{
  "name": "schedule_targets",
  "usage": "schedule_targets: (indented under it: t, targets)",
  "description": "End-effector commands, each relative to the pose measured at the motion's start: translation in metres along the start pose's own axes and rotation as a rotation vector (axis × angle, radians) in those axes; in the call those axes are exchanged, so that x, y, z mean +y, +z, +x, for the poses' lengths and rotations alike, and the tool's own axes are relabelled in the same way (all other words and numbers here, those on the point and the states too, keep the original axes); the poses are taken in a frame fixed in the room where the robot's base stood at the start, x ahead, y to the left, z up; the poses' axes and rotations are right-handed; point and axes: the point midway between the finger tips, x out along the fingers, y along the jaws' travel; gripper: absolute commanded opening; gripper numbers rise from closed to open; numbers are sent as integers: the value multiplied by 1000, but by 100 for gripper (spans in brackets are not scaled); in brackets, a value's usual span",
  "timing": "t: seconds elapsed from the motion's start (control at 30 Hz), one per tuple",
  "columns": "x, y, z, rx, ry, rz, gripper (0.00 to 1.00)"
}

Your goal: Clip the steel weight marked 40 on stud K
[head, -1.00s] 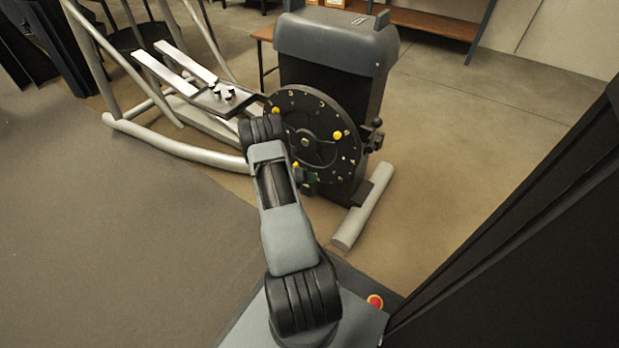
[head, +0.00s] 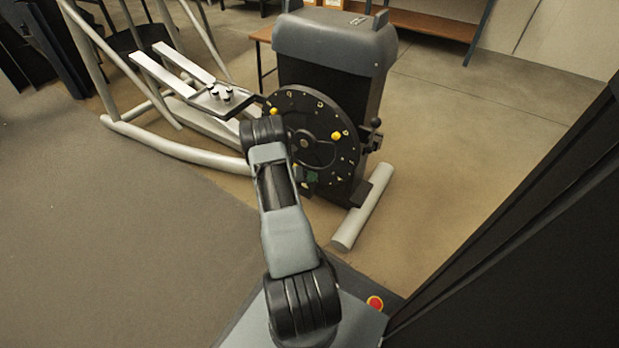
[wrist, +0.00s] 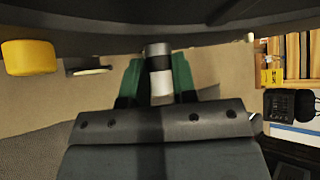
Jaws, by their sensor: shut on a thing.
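My gripper (wrist: 158,82) is shut on a small cylinder (wrist: 160,88) in the wrist view. The cylinder is silver with a dark band, and it stands between the green fingers, its top end at or close to the edge of the dark disc (wrist: 130,22). I cannot tell whether it touches, and no number on it is readable. In the head view the black disc (head: 318,148) is on the front of the elliptical machine, with small letters around its rim. Which one is K is too small to read. My gripper is partly hidden behind my arm, low on the disc.
A yellow weight (wrist: 28,57) and a pale round stud (wrist: 90,71) are left of my gripper. Yellow pieces (head: 336,136) sit on the disc. The machine's foot tube (head: 362,208) lies at the right. A shelf with boxes (wrist: 285,58) shows at right.

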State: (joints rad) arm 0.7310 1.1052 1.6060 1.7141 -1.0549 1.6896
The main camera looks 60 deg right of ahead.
Motion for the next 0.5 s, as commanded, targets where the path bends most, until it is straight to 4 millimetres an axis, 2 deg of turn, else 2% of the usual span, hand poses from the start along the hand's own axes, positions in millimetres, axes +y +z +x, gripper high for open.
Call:
schedule_targets:
  t: [0.3, 0.33, 0.5]
  targets:
    - [0, 2, 2, 0, 0, 1, 0]
    - [0, 2, 2, 0, 0, 1, 29]
    - [0, 2, 2, 0, 0, 1, 45]
